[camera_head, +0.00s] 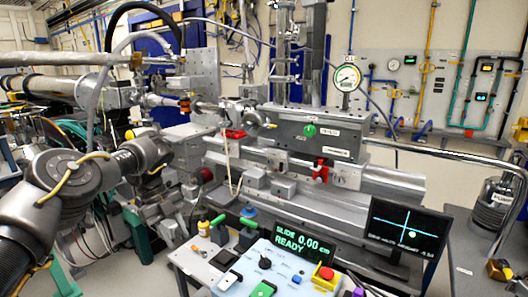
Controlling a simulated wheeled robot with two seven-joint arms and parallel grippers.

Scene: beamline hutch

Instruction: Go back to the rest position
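My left arm comes in from the lower left, bends at a large grey joint and runs on toward the middle of the picture. My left gripper (178,228) seems to be at its lower end, low in front of the grey instrument bench and beside the left end of the control table. It is small and blends with the metal parts behind it, so I cannot see whether its fingers are apart or whether it holds anything. I cannot make out my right gripper in this view.
A control table carries a panel (285,268) with buttons, a green "SLIDE 0.00 READY" display (301,240) and a monitor (408,229). The grey instrument bench (395,183) stands behind it. A grey canister (493,206) stands at the right. Cables and pipes crowd the left.

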